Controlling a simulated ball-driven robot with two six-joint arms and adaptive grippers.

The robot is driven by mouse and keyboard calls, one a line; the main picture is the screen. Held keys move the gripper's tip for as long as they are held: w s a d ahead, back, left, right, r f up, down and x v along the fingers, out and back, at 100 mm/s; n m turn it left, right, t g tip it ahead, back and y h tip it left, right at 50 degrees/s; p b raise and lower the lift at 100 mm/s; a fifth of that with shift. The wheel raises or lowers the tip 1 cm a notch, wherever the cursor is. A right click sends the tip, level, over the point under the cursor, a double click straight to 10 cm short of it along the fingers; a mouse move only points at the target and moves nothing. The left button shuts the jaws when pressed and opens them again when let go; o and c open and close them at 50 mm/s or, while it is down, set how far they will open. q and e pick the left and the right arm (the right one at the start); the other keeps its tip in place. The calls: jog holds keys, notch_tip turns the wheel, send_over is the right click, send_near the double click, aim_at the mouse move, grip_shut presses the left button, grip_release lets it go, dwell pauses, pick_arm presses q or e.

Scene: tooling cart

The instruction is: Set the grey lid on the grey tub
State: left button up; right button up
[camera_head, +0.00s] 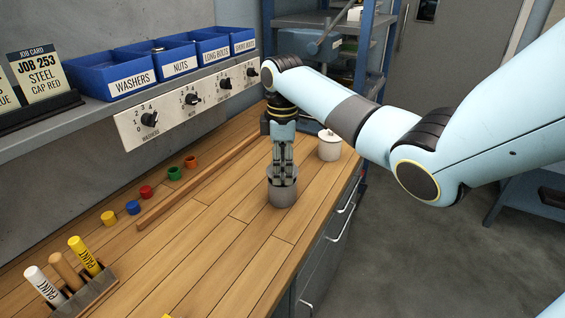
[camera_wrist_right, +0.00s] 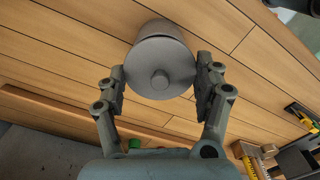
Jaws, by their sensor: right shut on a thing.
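The grey tub (camera_head: 282,193) stands upright on the wooden bench top near its right edge. My right gripper (camera_head: 285,172) points down at the tub's mouth and is shut on the grey lid. In the right wrist view the round lid (camera_wrist_right: 150,66), with its small knob, lies between the two fingers (camera_wrist_right: 160,78). The tub (camera_wrist_right: 158,28) shows just behind the lid there. The lid covers most of the tub's opening; whether it touches the rim I cannot tell. In the head view the fingers partly hide the lid. My left gripper is not in view.
A white lidded pot (camera_head: 329,149) stands behind and right of the tub. A wooden strip (camera_head: 205,180) runs along the bench to the left, with several small coloured caps beyond it. A marker holder (camera_head: 92,292) is at the front left. Bench around the tub is clear.

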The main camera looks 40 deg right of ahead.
dwell(0.5)
jog(key=shift+p, duration=0.4)
jog(key=shift+f, duration=0.45)
dwell(0.3)
jog(key=shift+f+p, duration=0.2)
jog(key=shift+p, duration=0.15)
dwell(0.3)
jog(key=o, duration=1)
jog(key=shift+o, duration=0.5)
jog(key=shift+r, duration=0.1)
